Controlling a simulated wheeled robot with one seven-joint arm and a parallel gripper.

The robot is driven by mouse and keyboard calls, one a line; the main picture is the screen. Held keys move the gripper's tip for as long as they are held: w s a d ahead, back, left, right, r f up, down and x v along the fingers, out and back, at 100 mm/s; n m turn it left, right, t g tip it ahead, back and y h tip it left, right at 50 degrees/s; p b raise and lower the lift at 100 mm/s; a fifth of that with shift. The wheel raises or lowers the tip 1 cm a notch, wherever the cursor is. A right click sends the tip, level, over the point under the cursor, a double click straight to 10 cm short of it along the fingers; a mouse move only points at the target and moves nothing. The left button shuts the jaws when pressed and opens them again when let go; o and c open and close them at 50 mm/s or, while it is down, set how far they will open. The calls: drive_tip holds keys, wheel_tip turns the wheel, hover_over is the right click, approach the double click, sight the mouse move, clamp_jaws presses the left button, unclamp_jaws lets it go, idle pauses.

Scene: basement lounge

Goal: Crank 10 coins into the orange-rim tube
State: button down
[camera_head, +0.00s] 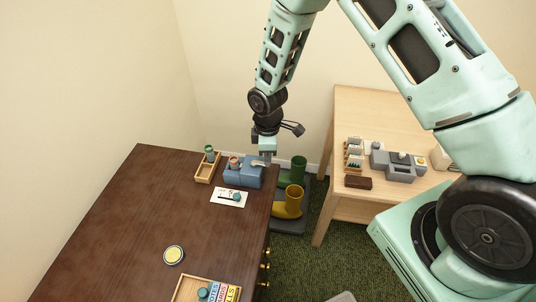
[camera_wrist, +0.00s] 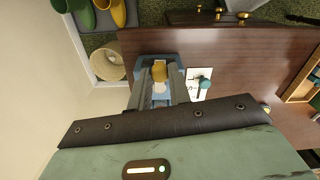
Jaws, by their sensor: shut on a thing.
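A blue coin machine (camera_head: 238,176) stands near the far right corner of the dark wooden desk. A small tube with an orange-looking rim (camera_head: 234,162) stands at its left side; its contents are too small to see. My gripper (camera_head: 265,161) is at the machine's right end, pointing down. In the wrist view the blue machine (camera_wrist: 141,69) lies beyond my fingers, and a tan crank knob (camera_wrist: 160,73) sits between the grey fingertips, which are shut on it. The rest of the crank is mostly hidden. No loose coins can be made out.
A wooden tray (camera_head: 205,175) with a green-rimmed tube (camera_head: 210,153) stands left of the machine. A white card (camera_head: 230,197) with a teal item lies in front. Boots (camera_head: 288,203) stand beside the desk. The desk's middle is mostly clear.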

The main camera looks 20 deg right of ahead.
drive_tip(key=a+m+b, duration=0.1)
drive_tip(key=m, duration=0.3)
drive_tip(key=s+a+m+b, duration=0.1)
drive_tip(key=a+m, duration=0.1)
drive_tip(key=m, duration=0.2)
drive_tip(key=a+m, duration=0.1)
drive_tip(key=m, duration=0.3)
drive_tip(key=shift+s+a+b, duration=0.2)
drive_tip(key=shift+s+b, duration=0.1)
drive_tip(key=shift+b, duration=0.1)
drive_tip(key=shift+w+a+m, duration=0.1)
drive_tip(key=shift+a+m, duration=0.15)
drive_tip(key=shift+m, duration=0.55)
drive_tip(key=shift+w+a+m, duration=0.1)
drive_tip(key=shift+a+m, duration=0.15)
drive_tip(key=shift+m, duration=0.55)
drive_tip(key=c, duration=1.3)
unclamp_jaws()
drive_tip(key=shift+r, duration=0.1)
wheel_tip(320, 180, up, 17)
drive_tip(key=b, duration=0.2)
drive_tip(key=shift+r, duration=0.15)
